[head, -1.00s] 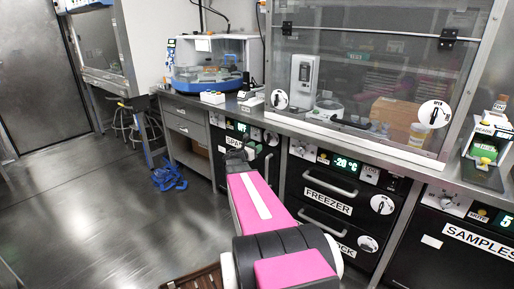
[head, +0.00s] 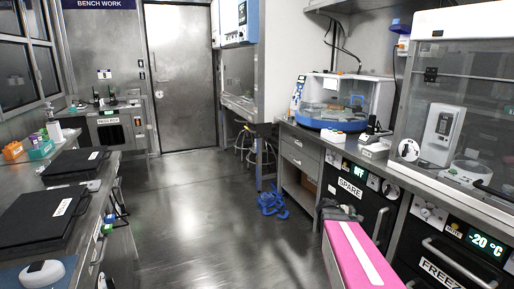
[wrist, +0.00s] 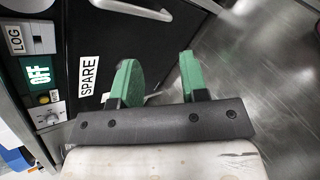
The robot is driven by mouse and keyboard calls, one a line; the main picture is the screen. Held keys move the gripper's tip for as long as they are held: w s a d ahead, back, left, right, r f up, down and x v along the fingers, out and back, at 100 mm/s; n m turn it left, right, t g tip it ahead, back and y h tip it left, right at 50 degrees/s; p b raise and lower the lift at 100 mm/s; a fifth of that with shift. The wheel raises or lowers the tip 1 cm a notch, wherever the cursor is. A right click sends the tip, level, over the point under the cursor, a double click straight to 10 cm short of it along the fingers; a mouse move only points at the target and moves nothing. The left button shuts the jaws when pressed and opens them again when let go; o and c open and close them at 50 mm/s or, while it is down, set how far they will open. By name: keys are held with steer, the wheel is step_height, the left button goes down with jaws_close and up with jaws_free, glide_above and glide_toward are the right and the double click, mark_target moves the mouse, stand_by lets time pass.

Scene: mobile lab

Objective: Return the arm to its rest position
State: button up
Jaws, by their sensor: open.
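My gripper (wrist: 155,85) shows in the wrist view with its two green fingers apart and nothing between them. It is in front of the black SPARE unit door (wrist: 110,40), which carries a white label and a green OFF display. In the head view my pink arm with a white stripe reaches forward from the lower right. The gripper end is only a small dark shape there, and its fingers cannot be made out.
The SPARE unit (head: 358,205) and the freezer (head: 450,250) line the right, under a counter. A blue item (head: 271,202) lies on the floor. The left bench (head: 85,222) holds black cases. The middle floor (head: 190,210) is clear, leading to a closed door (head: 182,75).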

steer(key=s+a+f+m+g+y, duration=0.1)
steer(key=s+a+m+y, duration=0.4)
steer(key=a, duration=0.6)
steer(key=s+a+f+m+g+y, duration=0.1)
steer(key=s+a+f+m+y, duration=0.2)
steer(key=a, duration=0.9)
steer(key=s+m+y, duration=0.2)
steer(key=s+m, duration=0.1)
steer(key=s, duration=0.1)
steer(key=shift+s+a+f+g+y, duration=0.15)
steer(key=shift+a+f+g+y, duration=0.05)
steer(key=shift+a+g+y, duration=0.1)
